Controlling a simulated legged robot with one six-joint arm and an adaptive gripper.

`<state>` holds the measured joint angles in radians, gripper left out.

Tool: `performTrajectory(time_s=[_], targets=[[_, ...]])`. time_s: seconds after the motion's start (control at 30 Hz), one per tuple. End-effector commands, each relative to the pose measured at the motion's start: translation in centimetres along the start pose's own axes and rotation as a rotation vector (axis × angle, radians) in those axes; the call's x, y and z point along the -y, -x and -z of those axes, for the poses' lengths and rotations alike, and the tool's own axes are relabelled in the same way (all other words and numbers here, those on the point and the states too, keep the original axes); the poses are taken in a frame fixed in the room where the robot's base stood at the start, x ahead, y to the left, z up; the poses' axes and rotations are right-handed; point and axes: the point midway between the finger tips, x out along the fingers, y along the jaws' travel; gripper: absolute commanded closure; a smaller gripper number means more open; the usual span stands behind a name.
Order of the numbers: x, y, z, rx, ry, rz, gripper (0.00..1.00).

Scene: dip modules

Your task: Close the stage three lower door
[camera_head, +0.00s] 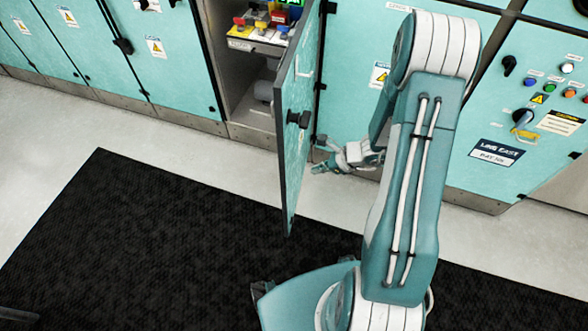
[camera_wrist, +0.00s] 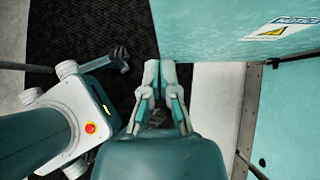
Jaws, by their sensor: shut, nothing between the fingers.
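The teal lower door (camera_head: 291,130) stands swung out from its cabinet opening in the head view, with a black latch on the face I see. Its hinged edge is on the right of the opening. My gripper (camera_head: 318,155) is low on the right side of this door, close to its face. In the wrist view my gripper (camera_wrist: 159,72) is shut and empty, its fingertips near the edge of a teal panel (camera_wrist: 215,28), which appears to be the door's other face, with a notice label. I cannot tell whether they touch.
The open compartment (camera_head: 240,85) holds a shelf with coloured parts (camera_head: 262,20). Closed teal cabinets (camera_head: 165,65) stand to the left, and a control panel (camera_head: 530,120) to the right. A black mat (camera_head: 150,240) covers the floor in front, with clear pale floor (camera_head: 110,125) beside the cabinets.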

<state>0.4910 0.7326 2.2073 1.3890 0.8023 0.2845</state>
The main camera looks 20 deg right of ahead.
Motion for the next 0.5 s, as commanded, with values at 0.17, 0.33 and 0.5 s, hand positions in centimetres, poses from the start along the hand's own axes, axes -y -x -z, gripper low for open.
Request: performTrajectory(time_s=[0.17,0.33,0.5], targets=[[-0.1,-3.5,0.0,-0.001,0.001,-0.005,1.0],[-0.1,-5.7,-1.5,0.0,0.006,-0.001,1.0],[0.0,-6.8,-2.6,0.0,0.004,0.0,1.0]])
